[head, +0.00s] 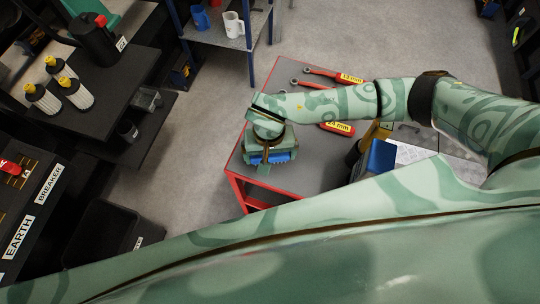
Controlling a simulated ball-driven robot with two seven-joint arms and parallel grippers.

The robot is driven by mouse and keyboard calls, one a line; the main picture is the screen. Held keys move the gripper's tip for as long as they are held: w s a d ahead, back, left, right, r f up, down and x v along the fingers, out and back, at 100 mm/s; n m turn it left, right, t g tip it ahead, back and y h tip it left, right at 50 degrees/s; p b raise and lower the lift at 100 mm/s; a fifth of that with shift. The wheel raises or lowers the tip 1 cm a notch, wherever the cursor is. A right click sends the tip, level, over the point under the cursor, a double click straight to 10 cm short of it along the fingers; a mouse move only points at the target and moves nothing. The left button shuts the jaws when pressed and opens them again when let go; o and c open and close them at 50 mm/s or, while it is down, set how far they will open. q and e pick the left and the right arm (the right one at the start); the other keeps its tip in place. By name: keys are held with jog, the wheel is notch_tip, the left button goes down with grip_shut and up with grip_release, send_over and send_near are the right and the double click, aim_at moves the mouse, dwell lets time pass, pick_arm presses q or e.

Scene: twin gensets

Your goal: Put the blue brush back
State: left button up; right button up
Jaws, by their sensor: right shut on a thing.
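My right gripper (268,153) is over the front left part of the red-edged grey table (262,104). It is shut on the blue brush (281,157), whose blue edge shows just below the gripper. The gripper hides most of the brush, and I cannot tell whether it touches the table top. My left gripper is not in view.
Red-handled wrenches (320,72) with yellow size labels lie at the table's back. A blue object (379,158) stands to the right, partly behind my arm. Left are a dark shelf with filters (75,93) and a black bin (100,235). Floor between is clear.

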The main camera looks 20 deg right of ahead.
jog(key=shift+f, duration=0.95)
jog(key=shift+f, duration=0.1)
jog(key=o, duration=0.9)
notch_tip(320, 180, up, 12)
jog(key=shift+w+r+p, duration=0.1)
jog(key=shift+r+p, duration=0.05)
jog(key=shift+p, duration=0.75)
